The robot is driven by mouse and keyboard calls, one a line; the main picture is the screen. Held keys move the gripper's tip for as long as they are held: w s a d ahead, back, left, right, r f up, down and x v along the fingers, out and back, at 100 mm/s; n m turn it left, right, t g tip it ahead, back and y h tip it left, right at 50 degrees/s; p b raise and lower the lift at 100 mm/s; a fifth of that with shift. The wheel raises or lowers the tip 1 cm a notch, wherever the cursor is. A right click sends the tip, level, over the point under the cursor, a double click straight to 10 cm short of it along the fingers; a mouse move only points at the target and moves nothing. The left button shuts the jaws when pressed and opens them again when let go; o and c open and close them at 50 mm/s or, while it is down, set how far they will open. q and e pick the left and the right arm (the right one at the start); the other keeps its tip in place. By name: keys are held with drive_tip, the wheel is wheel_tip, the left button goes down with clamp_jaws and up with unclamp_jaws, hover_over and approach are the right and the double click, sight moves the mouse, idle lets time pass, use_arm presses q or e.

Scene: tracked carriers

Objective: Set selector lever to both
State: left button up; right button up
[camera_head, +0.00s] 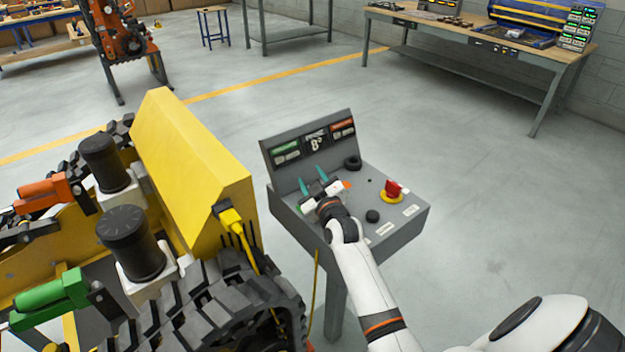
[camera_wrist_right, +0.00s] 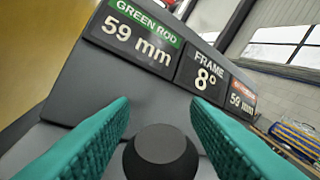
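A grey control console (camera_head: 400,225) stands right of the yellow tracked carrier. My right gripper (camera_head: 313,182) is over the left part of its panel, with teal fingers apart. In the right wrist view a round black knob (camera_wrist_right: 162,152) sits between the two open fingers (camera_wrist_right: 160,135), with a gap showing on at least the left side. It may be the top of the selector lever; its shaft and setting are hidden. In the head view my gripper covers this spot. My left gripper is not in view.
A red stop button (camera_head: 393,189) on a yellow base and black knobs (camera_head: 372,216) (camera_head: 352,162) are close by on the panel. Displays read 59 mm, 8° and 59 mm. The yellow carrier (camera_head: 195,165) with green (camera_head: 50,295) and orange (camera_head: 42,193) rods stands left. Floor right is clear.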

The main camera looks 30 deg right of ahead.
clamp_jaws()
drive_tip(key=shift+d+r+m+p, duration=0.35)
drive_tip(key=shift+m+p, duration=0.15)
drive_tip(key=shift+p, duration=0.3)
drive_tip(key=shift+d+m+g+p, duration=0.3)
drive_tip(key=shift+m+g+p, duration=0.1)
drive_tip(key=shift+m+p, duration=0.25)
drive_tip(key=shift+w+d+r+m+y+p, duration=0.1)
drive_tip(key=shift+d+m+y+p, duration=0.2)
drive_tip(key=shift+d+m+p, duration=0.35)
drive_tip(key=shift+d+m+g+p, duration=0.3)
drive_tip(key=shift+m+g+p, duration=0.1)
drive_tip(key=shift+m, duration=0.4)
drive_tip(key=shift+y, duration=0.3)
